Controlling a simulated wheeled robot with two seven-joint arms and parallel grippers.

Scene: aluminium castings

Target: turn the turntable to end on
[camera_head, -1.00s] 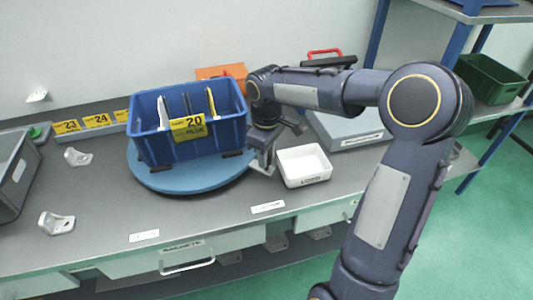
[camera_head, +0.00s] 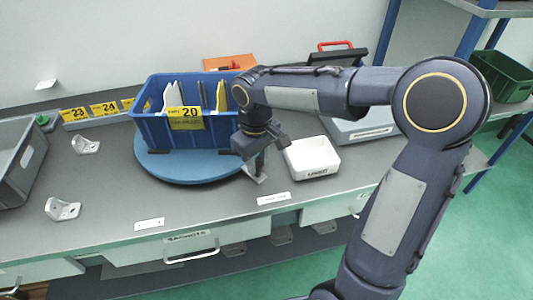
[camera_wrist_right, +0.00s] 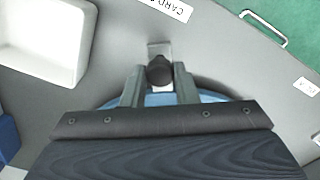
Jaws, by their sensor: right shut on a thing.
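The turntable is a round light blue disc (camera_head: 190,172) on the grey bench. A blue crate (camera_head: 160,133) with a yellow label marked 20 stands on it, its front roughly facing me. My right gripper (camera_head: 257,166) is at the right front edge of the disc, pointing down. In the right wrist view its two fingers (camera_wrist_right: 160,88) are shut on a dark round knob (camera_wrist_right: 160,72), with a small metal plate (camera_wrist_right: 159,48) beside it. A strip of the disc shows behind the fingers. My left gripper is not in view.
A white tray (camera_head: 313,170) stands just right of my right gripper. Two pale castings (camera_head: 63,209) and a grey crate (camera_head: 20,165) are at the left. An orange box (camera_head: 229,63) and a grey case (camera_head: 358,131) are behind.

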